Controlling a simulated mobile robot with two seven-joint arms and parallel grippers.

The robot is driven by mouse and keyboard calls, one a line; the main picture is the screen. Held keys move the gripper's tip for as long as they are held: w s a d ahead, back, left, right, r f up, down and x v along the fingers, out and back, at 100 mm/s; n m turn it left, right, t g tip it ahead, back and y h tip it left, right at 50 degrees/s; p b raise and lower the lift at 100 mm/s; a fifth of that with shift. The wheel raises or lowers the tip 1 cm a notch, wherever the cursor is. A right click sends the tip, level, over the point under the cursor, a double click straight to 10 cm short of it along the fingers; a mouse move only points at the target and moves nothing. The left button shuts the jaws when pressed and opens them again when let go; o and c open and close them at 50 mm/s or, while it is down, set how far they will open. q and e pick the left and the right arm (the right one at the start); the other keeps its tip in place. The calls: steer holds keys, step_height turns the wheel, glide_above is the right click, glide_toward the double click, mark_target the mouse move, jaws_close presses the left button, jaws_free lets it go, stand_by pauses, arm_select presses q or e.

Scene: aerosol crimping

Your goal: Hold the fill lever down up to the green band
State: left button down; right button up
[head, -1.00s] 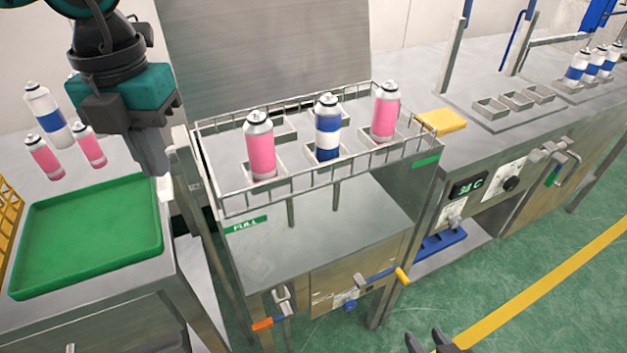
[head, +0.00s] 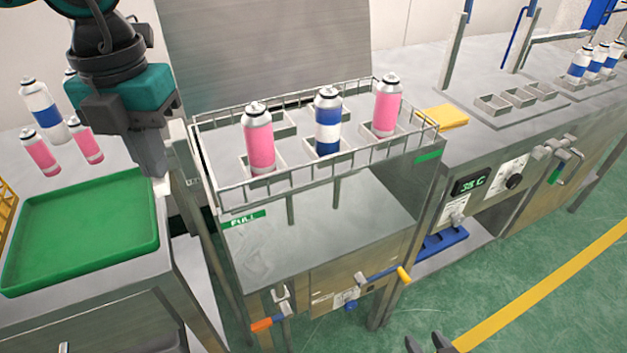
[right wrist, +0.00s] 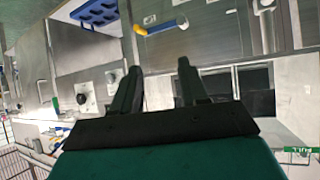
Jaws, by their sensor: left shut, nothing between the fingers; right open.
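Two levers are low on the front of the steel tank (head: 300,250): one with a yellow grip on a blue rod (head: 382,274), one with an orange grip (head: 263,323). I cannot tell which is the fill lever. The yellow-gripped lever also shows in the right wrist view (right wrist: 160,29), beyond the fingertips and apart from them. A green band marked FULL (head: 246,218) is at the tank's left; another green band (head: 428,155) is at its right. My right gripper (head: 429,343) is open and empty, right of the levers; its fingers also show in the right wrist view (right wrist: 157,68). My left gripper (head: 155,165) is shut and empty beside the green tray.
A wire basket (head: 318,192) over the tank holds two pink cans and a blue-white can (head: 328,125). The green tray (head: 85,235) lies at left, with more cans behind it. A yellow cloth-like block (head: 441,117) and a 38 C display (head: 470,185) are at right.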

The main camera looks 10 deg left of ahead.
mark_target(164, 187)
steer(key=shift+r, duration=0.1)
arm_select(q)
step_height(164, 187, down, 2)
steer(key=b, duration=0.2)
steer(key=shift+f+b, duration=0.15)
steer(key=shift+b, duration=0.2)
steer(key=shift+w+f+b, duration=0.1)
steer(key=shift+f+b, duration=1.55)
steer(key=shift+b, duration=0.2)
steer(key=shift+r, duration=0.2)
arm_select(e)
steer(key=a+f, duration=0.1)
steer(key=w+a+f, duration=0.1)
steer(key=f, duration=0.1)
stand_by(4.9)
